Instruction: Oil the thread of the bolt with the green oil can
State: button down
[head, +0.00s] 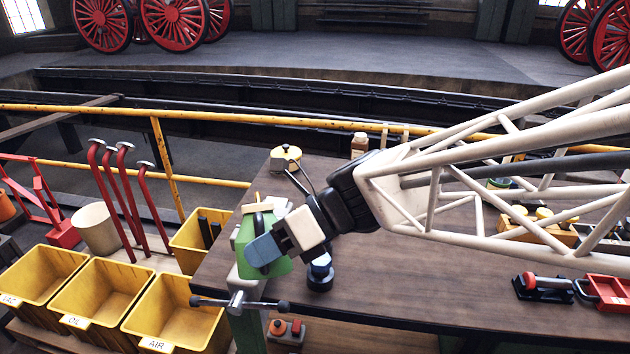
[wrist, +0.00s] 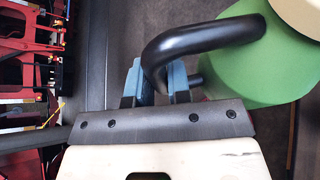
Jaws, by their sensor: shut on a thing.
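The green oil can (wrist: 272,65) shows at the upper right of the wrist view, with a black curved handle (wrist: 190,45) and a cream top. My gripper (wrist: 156,78) has its blue fingers shut on the handle. In the head view, my gripper (head: 263,251) is above the left end of the workbench, in front of the can's flared green body (head: 280,266). A vise (head: 238,301) with a dark crossbar stands just below, at the bench's left edge. I cannot make out the bolt; the gripper and can cover much of the vise area.
A yellow-topped can (head: 285,158) with a dark spout stands behind my gripper on the workbench (head: 400,285). A dark round object (head: 320,272) stands close to its right. Yellow bins (head: 175,315) stand left of the bench. Red tools (head: 548,284) lie at the right. The front middle is clear.

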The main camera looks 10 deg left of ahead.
aim_at(265, 272)
jog(key=shift+w+a+r, duration=0.1)
jog(key=shift+w+r, duration=0.15)
jog(key=shift+r, duration=0.35)
jog(key=shift+f, duration=0.1)
dwell(0.8)
jog(key=shift+s+f, duration=0.35)
jog(key=shift+f, duration=0.5)
jog(key=shift+d+f, duration=0.1)
jog(key=shift+d, duration=0.1)
jog(key=shift+s+f+n+t, duration=0.15)
jog(key=shift+f+n+t, duration=0.15)
jog(key=shift+f, duration=0.25)
jog(key=shift+f, duration=0.1)
jog(key=shift+s+d+f+n, duration=0.15)
jog(key=shift+f+n, duration=0.15)
jog(key=shift+f, duration=0.3)
jog(key=shift+f+t+y, duration=0.1)
jog(key=shift+t+y, duration=0.2)
